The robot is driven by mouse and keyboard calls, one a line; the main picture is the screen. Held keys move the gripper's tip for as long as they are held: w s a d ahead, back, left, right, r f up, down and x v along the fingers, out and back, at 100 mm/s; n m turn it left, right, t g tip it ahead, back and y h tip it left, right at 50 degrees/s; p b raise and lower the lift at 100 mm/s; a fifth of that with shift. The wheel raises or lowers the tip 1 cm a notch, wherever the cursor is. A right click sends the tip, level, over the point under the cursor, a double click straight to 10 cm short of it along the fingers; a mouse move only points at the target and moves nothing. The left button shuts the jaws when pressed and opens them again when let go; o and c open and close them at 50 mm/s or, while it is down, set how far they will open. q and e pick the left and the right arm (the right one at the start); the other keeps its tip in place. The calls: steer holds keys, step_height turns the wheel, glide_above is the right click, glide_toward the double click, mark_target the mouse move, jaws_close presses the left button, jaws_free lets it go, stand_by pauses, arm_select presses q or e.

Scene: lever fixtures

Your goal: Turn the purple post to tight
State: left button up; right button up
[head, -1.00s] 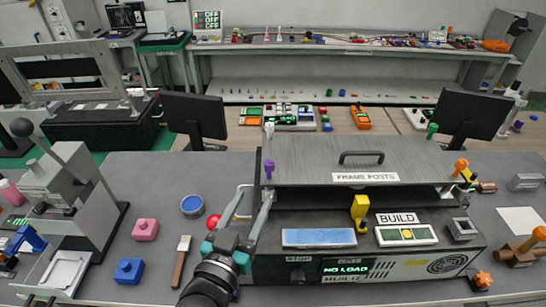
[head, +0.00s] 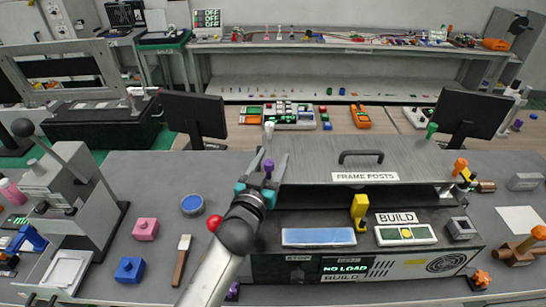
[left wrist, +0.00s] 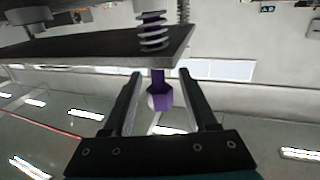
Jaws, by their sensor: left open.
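The purple post (head: 268,167) stands at the front left corner of the grey frame plate of the machine marked FRAME POSTS. In the left wrist view the purple post (left wrist: 160,92) shows as a faceted purple head on a shaft with a spring at the plate's edge. My left gripper (head: 268,163) is at the post with a finger on either side of it. In the left wrist view my left gripper (left wrist: 162,80) is open, and gaps show between both fingers and the post. My right gripper is not in view.
A white post (head: 269,130), a green post (head: 432,130) and an orange post (head: 460,166) stand at the plate's other corners. A black handle (head: 361,156) is on the plate. A red ball (head: 214,223) is left of my arm.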

arm_select(q)
steer(key=shift+w+d, duration=0.15)
steer(key=shift+w, duration=0.45)
jaws_close()
stand_by(0.3)
